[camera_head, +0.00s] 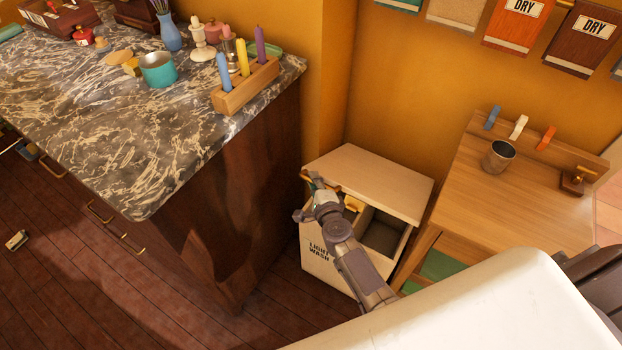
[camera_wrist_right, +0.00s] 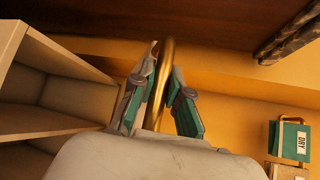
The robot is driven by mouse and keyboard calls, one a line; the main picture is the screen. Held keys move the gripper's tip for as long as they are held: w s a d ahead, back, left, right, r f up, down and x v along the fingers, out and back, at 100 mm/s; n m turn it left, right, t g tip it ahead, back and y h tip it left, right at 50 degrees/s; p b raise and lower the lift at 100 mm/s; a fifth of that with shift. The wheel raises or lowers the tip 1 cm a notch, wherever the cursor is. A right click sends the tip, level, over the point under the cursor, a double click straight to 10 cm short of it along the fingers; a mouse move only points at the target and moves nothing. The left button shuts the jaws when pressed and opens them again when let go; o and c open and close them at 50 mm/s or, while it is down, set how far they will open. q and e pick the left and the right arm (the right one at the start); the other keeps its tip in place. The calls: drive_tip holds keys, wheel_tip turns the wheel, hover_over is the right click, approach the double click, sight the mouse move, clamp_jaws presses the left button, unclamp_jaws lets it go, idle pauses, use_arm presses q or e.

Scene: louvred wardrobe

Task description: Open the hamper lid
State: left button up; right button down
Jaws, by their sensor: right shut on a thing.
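The hamper (camera_head: 325,262) is a cream box marked "LIGHT WASH", standing between the dark counter and the wooden side table. Its pale wood lid (camera_head: 380,181) is raised at the front, and the divided inside shows below it. My right gripper (camera_head: 318,193) is at the lid's front left corner, shut on the brass handle (camera_head: 320,182). In the right wrist view the handle (camera_wrist_right: 161,80) runs between the two green-padded fingers (camera_wrist_right: 158,100). My arm hides part of the hamper's front. My left gripper is not in view.
The marble-topped counter (camera_head: 120,140) stands close on the left, holding a candle block (camera_head: 245,88) and a teal cup (camera_head: 158,72). The side table (camera_head: 490,205) on the right bears a metal cup (camera_head: 498,156). Bare wooden floor (camera_head: 130,300) lies at the lower left.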

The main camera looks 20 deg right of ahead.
drive_tip(key=shift+m+g, duration=0.5)
drive_tip(key=shift+g, duration=0.1)
drive_tip(key=w+d+r+p, duration=0.1)
drive_tip(key=r+p, duration=0.1)
drive_tip(key=p, duration=0.1)
drive_tip(key=d+r+p, duration=0.1)
drive_tip(key=r+p, duration=0.1)
drive_tip(key=p, duration=0.1)
drive_tip(key=w+d+r+p, duration=0.1)
drive_tip(key=r+p, duration=0.2)
drive_tip(key=shift+w+d, duration=0.3)
drive_tip(key=shift+w, duration=0.05)
drive_tip(key=w+d+r, duration=0.6)
drive_tip(key=w+d, duration=0.1)
drive_tip(key=d, duration=0.2)
drive_tip(key=w+d+r, duration=0.6)
drive_tip(key=w+d, duration=0.1)
drive_tip(key=d, duration=0.2)
drive_tip(key=shift+w+d+r, duration=0.15)
drive_tip(key=shift+w+r, duration=0.05)
drive_tip(key=shift+r, duration=0.1)
